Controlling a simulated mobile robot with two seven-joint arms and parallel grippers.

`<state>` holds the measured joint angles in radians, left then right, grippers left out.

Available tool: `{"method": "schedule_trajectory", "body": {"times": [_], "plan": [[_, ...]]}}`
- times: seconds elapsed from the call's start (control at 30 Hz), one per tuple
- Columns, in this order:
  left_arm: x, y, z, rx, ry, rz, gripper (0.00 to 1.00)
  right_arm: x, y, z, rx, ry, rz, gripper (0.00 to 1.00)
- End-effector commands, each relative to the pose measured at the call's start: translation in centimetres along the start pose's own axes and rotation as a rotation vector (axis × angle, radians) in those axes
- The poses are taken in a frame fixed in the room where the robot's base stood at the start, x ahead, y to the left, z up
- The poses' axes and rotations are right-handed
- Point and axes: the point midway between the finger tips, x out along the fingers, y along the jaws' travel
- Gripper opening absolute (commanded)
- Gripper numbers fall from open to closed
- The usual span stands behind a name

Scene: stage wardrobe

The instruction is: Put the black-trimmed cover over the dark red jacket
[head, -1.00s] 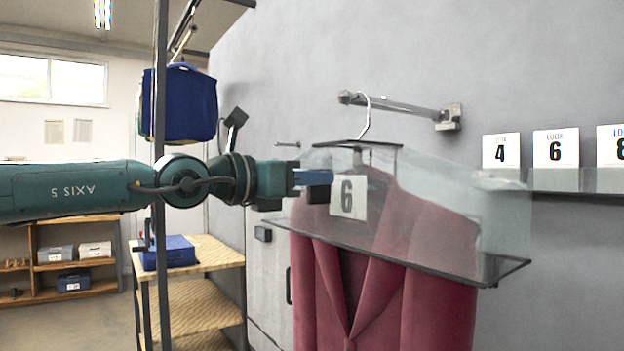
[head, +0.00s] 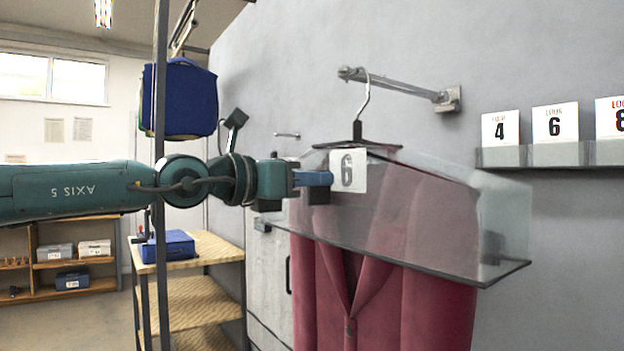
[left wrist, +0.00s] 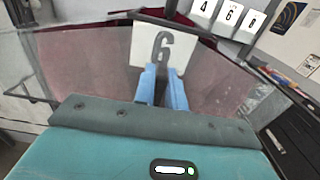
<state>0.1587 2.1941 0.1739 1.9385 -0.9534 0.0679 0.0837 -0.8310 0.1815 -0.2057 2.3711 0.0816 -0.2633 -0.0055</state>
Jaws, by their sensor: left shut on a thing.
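The dark red jacket (head: 325,290) hangs on a hanger (head: 364,97) from a wall rail. The clear, black-trimmed cover (head: 490,215) is around the jacket's shoulders and upper part. Its dark lower rim slopes across the chest, and the jacket shows below it. The hanger's hook and dark neck rise above the cover's dark top piece. My left gripper (head: 318,186) is shut on the cover at its upper left. My right gripper is not in view.
The wall rail (head: 400,86) holds the hanger. A ledge (head: 550,154) with number cards is to the right.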

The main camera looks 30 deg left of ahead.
Motion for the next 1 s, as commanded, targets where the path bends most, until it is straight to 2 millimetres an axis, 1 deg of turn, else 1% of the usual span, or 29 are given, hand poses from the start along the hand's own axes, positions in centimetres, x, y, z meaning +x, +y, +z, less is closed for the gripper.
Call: {"method": "schedule_trajectory", "body": {"times": [0.07,0.1,0.4,0.63,0.77,0.87,1.0], "plan": [[0.0,0.0,0.1,0.0,-0.001,0.0,0.0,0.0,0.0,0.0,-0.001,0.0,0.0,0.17],[0.0,0.0,0.1,0.001,-0.001,0.0,0.13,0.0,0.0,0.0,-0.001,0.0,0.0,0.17],[0.0,0.0,0.0,0.0,-0.001,0.0,0.38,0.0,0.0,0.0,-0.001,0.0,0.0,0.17],[0.0,0.0,0.0,0.0,0.001,0.0,0.38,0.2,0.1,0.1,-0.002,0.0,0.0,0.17],[-0.6,0.0,0.0,-0.001,-0.001,0.001,0.38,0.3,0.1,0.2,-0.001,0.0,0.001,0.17],[-1.6,0.0,0.1,-0.001,-0.005,0.001,0.38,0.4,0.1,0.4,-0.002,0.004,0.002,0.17],[-3.6,0.0,0.1,0.001,-0.008,0.0,0.38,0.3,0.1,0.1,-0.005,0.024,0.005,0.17]]}}
